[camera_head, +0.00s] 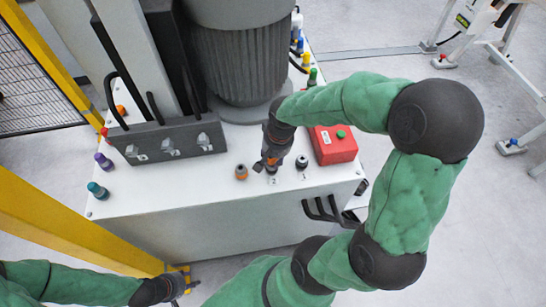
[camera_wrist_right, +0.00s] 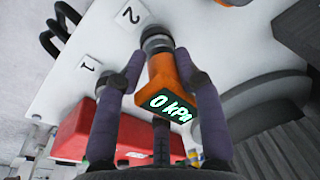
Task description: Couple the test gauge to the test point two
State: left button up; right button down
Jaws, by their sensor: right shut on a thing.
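The test gauge (camera_wrist_right: 170,85) is orange with a dark display reading 0 kPa. In the right wrist view my right gripper (camera_wrist_right: 159,62) is shut on it, one finger on each side. The gauge's far end meets a grey fitting (camera_wrist_right: 157,38) beside the label 2 (camera_wrist_right: 130,15), which is test point two; whether it is seated I cannot tell. In the head view my right gripper (camera_head: 267,163) is low over the white top at label 2 (camera_head: 272,180), mostly hiding the gauge and the fitting. My left gripper (camera_head: 180,284) is low at the left, away from these, its opening unclear.
An orange-capped fitting (camera_head: 241,172) stands left of label 2, a dark fitting (camera_head: 302,162) to the right. A red box with a green button (camera_head: 334,145) is close to my right arm. A grey motor (camera_head: 240,60) and a dark valve block (camera_head: 168,138) stand behind.

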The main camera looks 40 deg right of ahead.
jog(key=shift+f+b, duration=0.4)
jog(key=shift+f, duration=0.15)
jog(key=c, duration=0.7)
grip_release()
jog(key=shift+r, duration=0.1)
jog(key=r, duration=0.4)
jog(key=s+r, duration=0.1)
jog(key=r, duration=0.6)
jog(key=shift+s+d+r, duration=0.2)
jog(key=shift+s+r, duration=0.2)
